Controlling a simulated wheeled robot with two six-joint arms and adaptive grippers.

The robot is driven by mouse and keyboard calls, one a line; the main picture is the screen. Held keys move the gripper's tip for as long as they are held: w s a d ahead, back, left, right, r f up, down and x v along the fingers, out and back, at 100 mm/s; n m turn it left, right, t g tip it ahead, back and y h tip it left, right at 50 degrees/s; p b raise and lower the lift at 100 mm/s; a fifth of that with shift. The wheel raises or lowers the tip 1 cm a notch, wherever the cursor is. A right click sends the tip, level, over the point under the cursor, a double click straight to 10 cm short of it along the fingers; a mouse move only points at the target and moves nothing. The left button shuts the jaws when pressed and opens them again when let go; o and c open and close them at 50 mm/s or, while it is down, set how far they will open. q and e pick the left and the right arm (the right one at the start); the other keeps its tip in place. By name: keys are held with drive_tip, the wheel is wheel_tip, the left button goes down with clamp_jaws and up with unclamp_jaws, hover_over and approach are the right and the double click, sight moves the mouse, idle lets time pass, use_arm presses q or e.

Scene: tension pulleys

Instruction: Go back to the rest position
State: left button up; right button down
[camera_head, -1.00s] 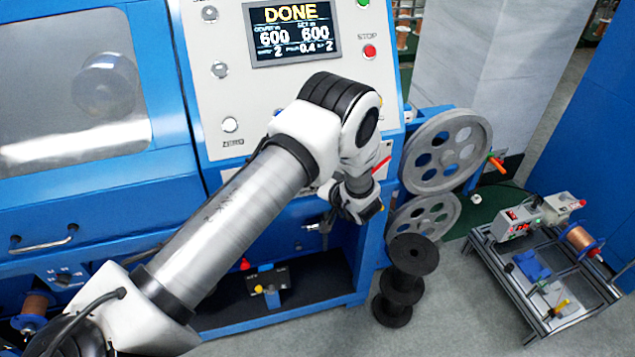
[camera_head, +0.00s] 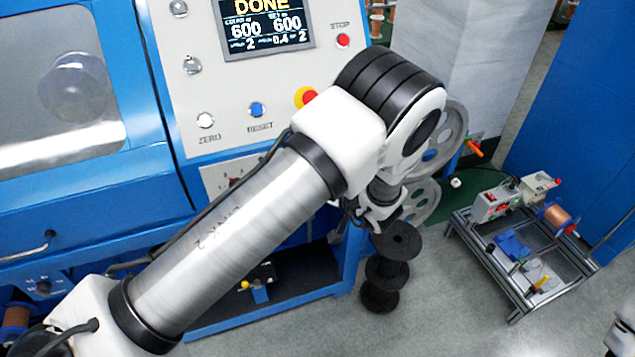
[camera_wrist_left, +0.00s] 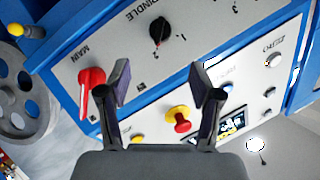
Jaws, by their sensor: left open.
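My left arm reaches in from the lower left of the head view, across the front of the blue machine. Its left gripper (camera_wrist_left: 160,85) is open and empty in the left wrist view, with two dark fingers apart. Beyond the fingers are the machine's panel, a red MAIN switch (camera_wrist_left: 92,90) and a black SPINDLE knob (camera_wrist_left: 160,30). The fingers look apart from these controls. In the head view the wrist is beside the stacked black spools, and the fingertips are largely hidden by the arm.
The machine's control panel (camera_head: 230,85) stands behind the arm, with a red-and-yellow stop button (camera_head: 306,96). Black spools (camera_head: 383,270) stand on the floor near my wrist. A grey pulley (camera_head: 452,135) is partly hidden. A low metal bench (camera_head: 520,309) stands right. Floor between is clear.

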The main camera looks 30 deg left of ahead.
use_arm(q)
drive_tip(key=s+a+f+m+g+h+b, duration=0.1)
drive_tip(key=s+a+f+m+h+b, duration=0.15)
drive_tip(key=s+f, duration=0.75)
drive_tip(key=s+a+f+m+g+h+b, duration=0.2)
drive_tip(key=s+a+f+m+b, duration=0.15)
drive_tip(key=s+f, duration=0.7)
drive_tip(key=s+d+f+n+g+h, duration=0.1)
drive_tip(key=s+d+f+g+h, duration=0.1)
drive_tip(key=s+d+h, duration=0.5)
drive_tip(key=s+d+f+p, duration=0.1)
drive_tip(key=s+d, duration=0.2)
drive_tip(key=s, duration=0.2)
drive_tip(key=shift+s+g, duration=0.25)
drive_tip(key=shift+g, duration=0.05)
